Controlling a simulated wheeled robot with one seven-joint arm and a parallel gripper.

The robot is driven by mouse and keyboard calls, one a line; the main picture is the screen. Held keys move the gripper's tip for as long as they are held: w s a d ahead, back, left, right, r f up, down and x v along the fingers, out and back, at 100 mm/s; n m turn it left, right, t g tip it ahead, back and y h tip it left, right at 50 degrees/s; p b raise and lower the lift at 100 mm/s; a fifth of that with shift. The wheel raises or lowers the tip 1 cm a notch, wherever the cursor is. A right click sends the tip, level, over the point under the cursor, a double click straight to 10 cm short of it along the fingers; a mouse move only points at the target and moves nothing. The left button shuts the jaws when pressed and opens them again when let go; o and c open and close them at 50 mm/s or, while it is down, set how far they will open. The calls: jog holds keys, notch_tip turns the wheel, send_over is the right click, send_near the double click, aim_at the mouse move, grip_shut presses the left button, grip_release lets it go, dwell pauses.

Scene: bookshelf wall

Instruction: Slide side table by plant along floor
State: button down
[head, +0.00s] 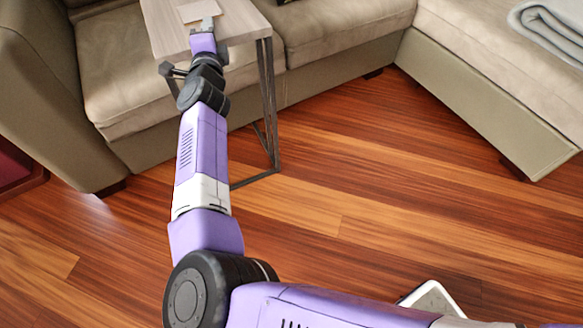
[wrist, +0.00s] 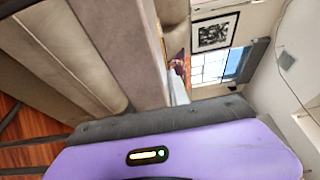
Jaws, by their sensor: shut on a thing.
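The side table (head: 172,30) has a pale wood top and a thin grey metal frame. It stands on the wood floor against the sofa, with its top reaching over the seat. My gripper (head: 207,24) is at the near edge of the top and is shut on it. My own arm hides part of the frame and the front edge. In the wrist view, the tabletop (wrist: 122,42) runs up from my gripper (wrist: 165,112) as a greyish slab. The fingertips are not clear there. I see no plant in either view.
A beige sofa (head: 330,35) stands behind the table, with its arm (head: 45,110) at the left. A chaise section (head: 480,90) with a folded grey blanket (head: 553,30) is at the right. The wood floor (head: 390,190) between table and chaise is clear.

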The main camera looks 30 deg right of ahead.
aim_at(197, 10)
jog(key=shift+w+a+f+b, duration=0.1)
jog(key=shift+w+f+b, duration=0.1)
jog(key=shift+w+b, duration=1.6)
jog(key=shift+w+r+b, duration=0.2)
jog(key=shift+w+b, duration=0.1)
jog(key=shift+w, duration=0.25)
jog(key=shift+w+d, duration=0.2)
jog(key=shift+w, duration=2.3)
jog(key=c, duration=1.1)
grip_release()
jog(key=shift+d, duration=0.1)
jog(key=shift+r, duration=0.1)
jog(key=shift+s, duration=0.1)
